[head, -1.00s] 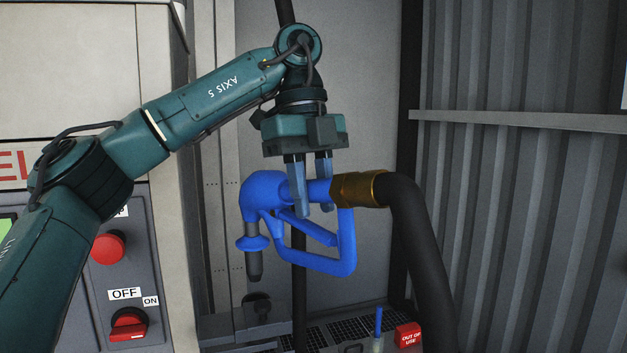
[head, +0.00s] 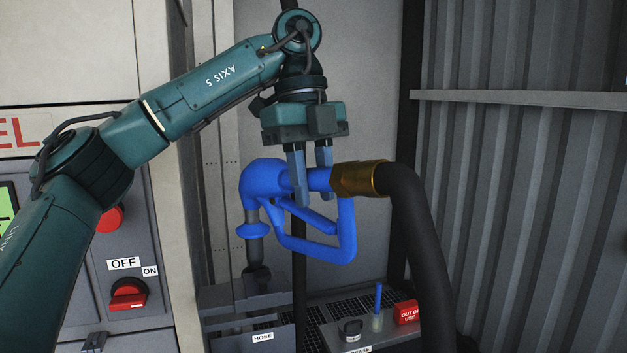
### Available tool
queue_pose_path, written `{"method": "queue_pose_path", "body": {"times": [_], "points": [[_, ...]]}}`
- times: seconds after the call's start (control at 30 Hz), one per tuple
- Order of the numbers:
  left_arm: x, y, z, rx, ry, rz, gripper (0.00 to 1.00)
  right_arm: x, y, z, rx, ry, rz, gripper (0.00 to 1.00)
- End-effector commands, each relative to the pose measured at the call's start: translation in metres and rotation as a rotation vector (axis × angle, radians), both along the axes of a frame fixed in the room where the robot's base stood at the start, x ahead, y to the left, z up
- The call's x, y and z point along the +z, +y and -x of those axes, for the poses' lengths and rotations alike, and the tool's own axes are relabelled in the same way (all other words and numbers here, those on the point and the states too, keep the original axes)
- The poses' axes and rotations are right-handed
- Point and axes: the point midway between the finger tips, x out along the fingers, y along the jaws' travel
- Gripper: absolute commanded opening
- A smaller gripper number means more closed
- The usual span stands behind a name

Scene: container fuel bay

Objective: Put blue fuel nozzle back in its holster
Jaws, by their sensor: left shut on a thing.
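The blue fuel nozzle (head: 264,180) hangs in the middle of the head view, its grey spout pointing down. A brass coupling (head: 358,179) joins it to a thick black hose (head: 420,245). My left gripper (head: 312,195) comes from above and is shut on the nozzle's body near the coupling. Below the spout is a grey box-like holder (head: 245,297) with a dark round part at its back; the spout tip overlaps that dark part in the picture. I cannot tell whether they touch. My right gripper is not in view.
At the left is a panel with a red button (head: 110,219) and a red OFF/ON switch (head: 128,294). A tray with a red "out of use" tag (head: 407,312) and a blue-topped stick (head: 378,300) is at lower right. A corrugated wall (head: 530,220) stands at right.

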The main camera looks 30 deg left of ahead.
Motion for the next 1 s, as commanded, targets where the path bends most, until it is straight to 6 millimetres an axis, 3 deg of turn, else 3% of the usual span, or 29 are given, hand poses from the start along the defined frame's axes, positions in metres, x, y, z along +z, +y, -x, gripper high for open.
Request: {"method": "queue_pose_path", "body": {"times": [0.47,1.0], "points": [[-0.005,0.001,0.0,0.0,-0.002,0.001,0.0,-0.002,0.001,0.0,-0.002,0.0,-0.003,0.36],[-0.03,0.0,0.0,0.0,-0.002,0.0,0.0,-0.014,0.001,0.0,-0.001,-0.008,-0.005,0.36]]}}
